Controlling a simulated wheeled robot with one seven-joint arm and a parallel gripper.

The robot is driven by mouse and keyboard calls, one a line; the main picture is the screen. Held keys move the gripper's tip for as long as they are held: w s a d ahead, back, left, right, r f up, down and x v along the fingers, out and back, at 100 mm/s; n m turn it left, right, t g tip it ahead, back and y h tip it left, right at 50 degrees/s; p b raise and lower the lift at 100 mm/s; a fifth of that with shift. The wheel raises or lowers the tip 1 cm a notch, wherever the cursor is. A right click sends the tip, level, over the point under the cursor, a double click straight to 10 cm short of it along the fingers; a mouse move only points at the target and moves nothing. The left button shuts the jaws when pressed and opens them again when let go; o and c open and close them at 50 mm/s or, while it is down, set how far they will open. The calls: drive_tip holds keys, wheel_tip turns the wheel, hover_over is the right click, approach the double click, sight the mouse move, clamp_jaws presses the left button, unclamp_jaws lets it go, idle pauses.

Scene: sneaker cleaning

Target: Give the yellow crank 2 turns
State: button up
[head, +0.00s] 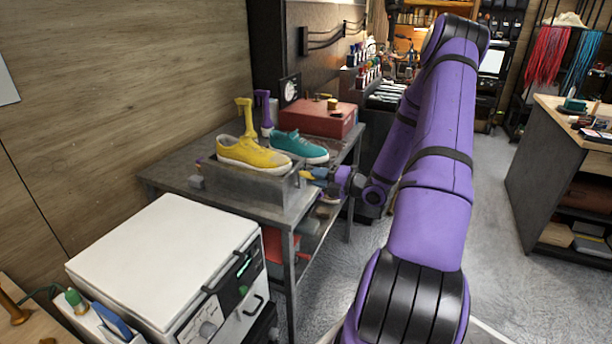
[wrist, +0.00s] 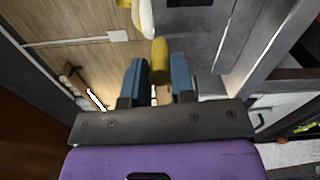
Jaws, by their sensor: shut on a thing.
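The yellow crank (head: 306,174) sticks out from the right end of a grey box-shaped stand (head: 255,186) on the metal table. In the wrist view its yellow handle (wrist: 160,60) lies between the two blue fingers. My gripper (head: 321,176) is shut on this handle, and it also shows in the wrist view (wrist: 158,72). The crank's arm and its joint to the stand are mostly hidden by my fingers. A yellow sneaker (head: 252,156) rests on top of the stand, with a teal sneaker (head: 300,149) behind it.
A red box (head: 318,119) stands at the table's back, near yellow (head: 246,116) and purple (head: 263,112) upright posts. A white-topped machine (head: 165,250) stands in front of the table. A wooden wall is at left. Open floor (head: 490,220) lies to the right, before a dark workbench (head: 555,170).

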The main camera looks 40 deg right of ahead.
drive_tip(key=o, duration=0.6)
drive_tip(key=shift+v, duration=3.5)
